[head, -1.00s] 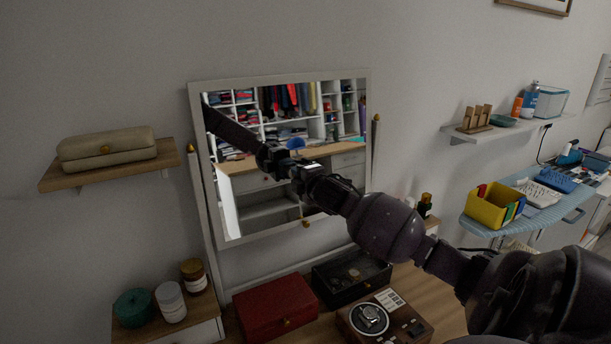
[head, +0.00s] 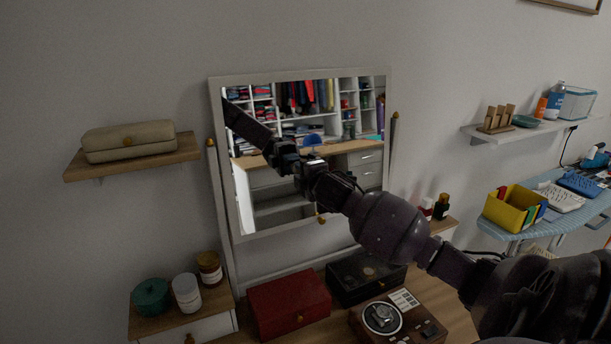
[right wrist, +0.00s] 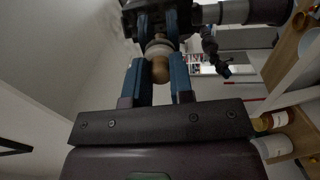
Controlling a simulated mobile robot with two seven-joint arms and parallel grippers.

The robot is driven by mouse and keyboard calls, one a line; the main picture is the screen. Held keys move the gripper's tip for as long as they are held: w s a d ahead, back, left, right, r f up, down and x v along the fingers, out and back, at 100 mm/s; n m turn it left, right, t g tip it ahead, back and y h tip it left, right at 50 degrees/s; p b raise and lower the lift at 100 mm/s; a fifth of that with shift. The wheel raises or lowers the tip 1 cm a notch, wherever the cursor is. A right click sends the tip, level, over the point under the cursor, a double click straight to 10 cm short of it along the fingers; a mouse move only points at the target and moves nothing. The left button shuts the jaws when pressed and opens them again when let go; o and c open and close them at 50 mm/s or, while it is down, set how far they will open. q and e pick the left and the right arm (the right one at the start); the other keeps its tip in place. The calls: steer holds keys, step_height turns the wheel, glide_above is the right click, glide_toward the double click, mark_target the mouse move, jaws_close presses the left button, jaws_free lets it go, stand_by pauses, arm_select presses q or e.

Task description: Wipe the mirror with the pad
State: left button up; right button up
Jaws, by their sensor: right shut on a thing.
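The mirror (head: 232,200) is a tilted rectangular panel in a pale frame, standing between two posts in the head view. My right arm reaches in from the right, and my right gripper (head: 305,172) is in front of the mirror's middle. In the right wrist view the right gripper (right wrist: 160,85) has its blue fingers shut on a brown knob, which looks like the handle of the pad (right wrist: 157,46). Only a pale rounded part of the pad shows. The pad's face is hidden, so I cannot tell whether it touches the glass.
Below the mirror are a red box (head: 288,303), a black box (head: 365,276) and a brown device (head: 383,318). Jars (head: 187,293) stand at the lower left. A wall shelf (head: 130,157) with a beige case is at left. Another shelf (head: 490,135) is at right.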

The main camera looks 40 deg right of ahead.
mark_target(346, 157)
steer(key=shift+s+d+r, duration=0.1)
steer(key=shift+s+d, duration=0.65)
steer(key=shift+d, duration=1.7)
steer(key=shift+s+d, duration=0.75)
steer(key=shift+d, duration=1.7)
steer(key=shift+s+d+r, duration=0.1)
steer(key=shift+s+d, duration=0.65)
steer(key=shift+d, duration=1.7)
steer(key=shift+s+a+f, duration=0.1)
steer(key=shift+s+f, duration=0.05)
steer(key=shift+s, duration=0.25)
steer(key=shift+v, duration=2.55)
steer(key=v, duration=0.3)
steer(key=shift+a, duration=0.1)
